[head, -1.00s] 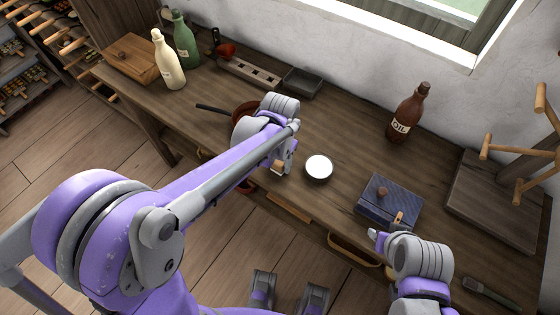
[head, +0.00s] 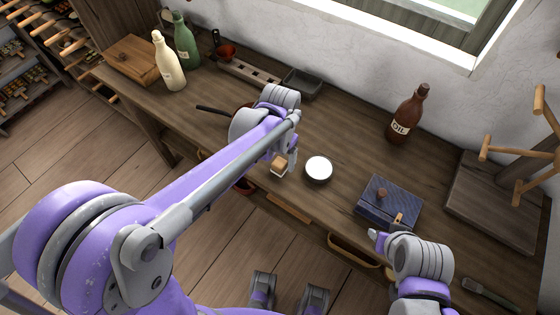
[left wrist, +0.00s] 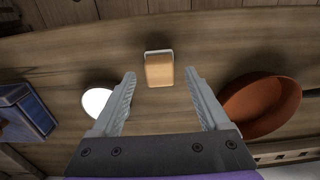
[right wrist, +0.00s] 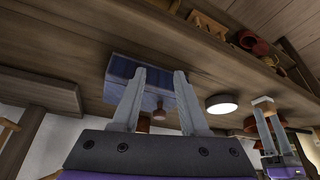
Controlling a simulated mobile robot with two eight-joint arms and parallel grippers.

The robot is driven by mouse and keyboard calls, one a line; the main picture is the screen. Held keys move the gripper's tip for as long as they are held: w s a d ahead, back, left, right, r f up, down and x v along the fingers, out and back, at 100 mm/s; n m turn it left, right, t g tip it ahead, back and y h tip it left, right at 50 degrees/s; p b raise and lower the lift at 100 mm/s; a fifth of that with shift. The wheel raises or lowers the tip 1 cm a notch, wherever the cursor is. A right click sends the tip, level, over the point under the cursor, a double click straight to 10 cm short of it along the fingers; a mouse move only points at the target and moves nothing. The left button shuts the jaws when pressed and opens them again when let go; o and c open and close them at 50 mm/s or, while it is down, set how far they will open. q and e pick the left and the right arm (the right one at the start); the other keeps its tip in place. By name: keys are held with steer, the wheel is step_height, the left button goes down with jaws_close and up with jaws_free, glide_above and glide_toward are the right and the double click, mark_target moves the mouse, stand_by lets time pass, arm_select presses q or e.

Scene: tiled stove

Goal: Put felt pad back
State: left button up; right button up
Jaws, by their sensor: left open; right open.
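A small tan block with a white-grey rim (head: 279,164), which looks like the felt pad, sits near the front edge of the bench. In the left wrist view the block (left wrist: 159,70) lies straight ahead, between and just beyond the fingertips, untouched as far as I can see. My left gripper (head: 288,160) is open and empty beside it. My right gripper (head: 375,238) is open and empty in front of the blue box (head: 390,203); the right wrist view also shows this box (right wrist: 120,70) behind the fingers.
A round dish with white contents (head: 319,168) stands close to the block's right. A terracotta bowl (left wrist: 262,104) is on its other side, mostly hidden by my left arm in the head view. A slotted wooden rack (head: 248,72), a dark tray (head: 302,82) and an oil bottle (head: 407,115) stand behind.

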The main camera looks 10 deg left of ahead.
mark_target(280, 162)
steer(key=shift+w+r+p, duration=0.1)
steer(key=shift+r+p, duration=0.3)
steer(key=shift+r, duration=0.1)
arm_select(q)
step_height(280, 162, up, 9)
steer(key=s+a+f+n+t, duration=0.2)
steer(key=s+a+f, duration=0.1)
steer(key=s, duration=0.4)
steer(key=s+a+f+n+t, duration=0.2)
steer(key=s+a+f+t, duration=0.1)
steer(key=s, duration=0.5)
steer(key=shift+s+a, duration=0.15)
steer(key=shift+a, duration=0.2)
